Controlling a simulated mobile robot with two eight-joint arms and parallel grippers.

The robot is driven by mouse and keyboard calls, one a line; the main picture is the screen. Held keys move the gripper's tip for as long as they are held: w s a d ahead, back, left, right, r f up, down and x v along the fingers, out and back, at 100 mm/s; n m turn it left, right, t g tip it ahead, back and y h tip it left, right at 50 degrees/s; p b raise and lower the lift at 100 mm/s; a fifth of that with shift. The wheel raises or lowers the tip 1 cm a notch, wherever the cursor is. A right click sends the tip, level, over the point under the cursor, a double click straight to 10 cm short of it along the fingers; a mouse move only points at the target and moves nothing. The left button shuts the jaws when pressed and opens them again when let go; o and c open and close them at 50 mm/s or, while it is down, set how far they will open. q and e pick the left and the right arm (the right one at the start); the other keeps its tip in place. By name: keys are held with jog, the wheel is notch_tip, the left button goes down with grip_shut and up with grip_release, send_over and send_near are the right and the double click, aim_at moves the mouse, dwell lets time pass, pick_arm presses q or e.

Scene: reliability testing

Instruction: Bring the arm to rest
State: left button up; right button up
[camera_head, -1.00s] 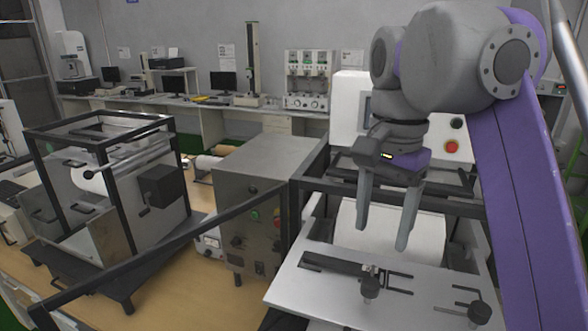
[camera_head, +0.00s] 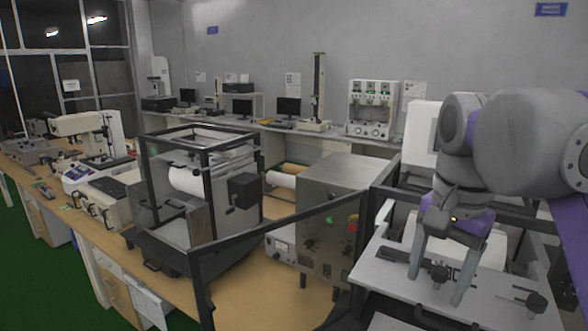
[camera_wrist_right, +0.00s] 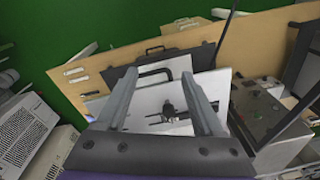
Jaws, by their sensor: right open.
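My right gripper (camera_head: 436,285) hangs from the purple and grey right arm at the right of the head view. Its two grey fingers point down, apart, with nothing between them. It is above the flat light plate (camera_head: 490,296) of a test machine, near a dark knob (camera_head: 438,272). The right wrist view also shows the gripper (camera_wrist_right: 165,85) with its fingers spread, and the plate with a small clamp fitting (camera_wrist_right: 170,110) beyond them. I cannot tell the exact height above the plate. My left gripper is in neither view.
A grey control box (camera_head: 335,200) with a red button stands left of the plate machine. A black-framed machine (camera_head: 205,180) stands further left on the wooden bench (camera_head: 110,235). Dark frame bars (camera_head: 290,222) run close to the arm. Green floor (camera_head: 30,225) shows at lower left.

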notch_tip(320, 180, down, 14)
jog(key=w+n+t, duration=0.2)
jog(key=n, duration=0.2)
jog(key=shift+w, duration=0.2)
jog(key=s+f+n+t, duration=0.1)
jog(key=s+f+n, duration=0.1)
jog(key=f, duration=0.5)
jog(key=s+a+f+n+t, duration=0.1)
jog(key=s+f+n, duration=0.1)
jog(key=f, duration=0.5)
jog(key=s+a+f+n+t, duration=0.1)
jog(key=s+f+n, duration=0.1)
jog(key=f, duration=0.6)
jog(key=shift+s+t, duration=0.3)
jog(key=shift+s, duration=0.6)
